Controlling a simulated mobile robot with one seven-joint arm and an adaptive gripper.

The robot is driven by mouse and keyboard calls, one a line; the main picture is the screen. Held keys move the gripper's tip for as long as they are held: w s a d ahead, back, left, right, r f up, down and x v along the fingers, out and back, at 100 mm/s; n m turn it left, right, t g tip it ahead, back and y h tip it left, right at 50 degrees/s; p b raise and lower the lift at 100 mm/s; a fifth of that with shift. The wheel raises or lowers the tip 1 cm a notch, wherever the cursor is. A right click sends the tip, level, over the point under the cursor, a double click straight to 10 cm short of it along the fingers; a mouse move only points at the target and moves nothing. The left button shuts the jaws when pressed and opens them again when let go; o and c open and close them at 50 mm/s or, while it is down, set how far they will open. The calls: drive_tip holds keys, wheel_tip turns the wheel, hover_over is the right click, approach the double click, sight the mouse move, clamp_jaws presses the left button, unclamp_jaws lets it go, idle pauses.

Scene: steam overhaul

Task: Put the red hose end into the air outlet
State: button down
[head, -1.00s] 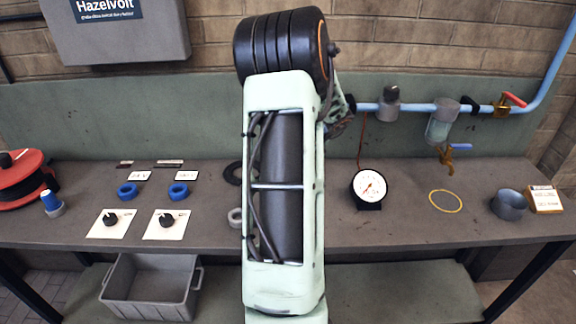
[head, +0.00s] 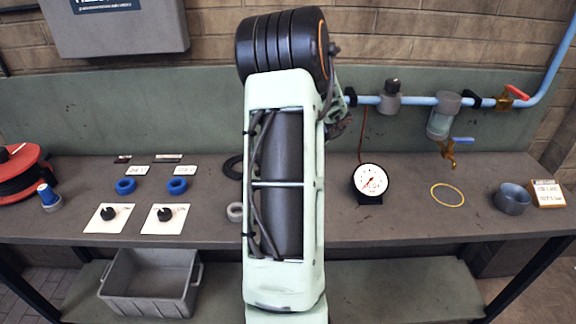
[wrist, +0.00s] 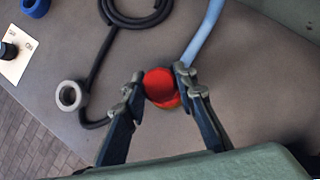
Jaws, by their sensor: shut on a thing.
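In the wrist view, my gripper (wrist: 157,84) is shut on a red round piece (wrist: 160,86), which looks like the red hose end. It is held above the grey bench top. A light-blue pipe (wrist: 207,30) runs down to beside the right finger. I cannot tell whether the red piece touches it. In the head view, my arm hides the gripper and the red piece. The blue pipe (head: 420,102) runs along the wall there, its left part going behind my arm. I cannot make out the air outlet's opening.
A black hose (wrist: 95,65) with a grey ring end (wrist: 70,95) lies on the bench. A dial gauge (head: 370,182), a yellow ring (head: 448,206) and a grey cup (head: 512,199) stand right of my arm. Two knob plates (head: 165,216) lie left. The bench's front middle is clear.

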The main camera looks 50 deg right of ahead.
drive_tip(key=shift+f+b, duration=0.95)
drive_tip(key=shift+f, duration=0.35)
drive_tip(key=c, duration=1.5)
unclamp_jaws()
drive_tip(key=v, duration=1.2)
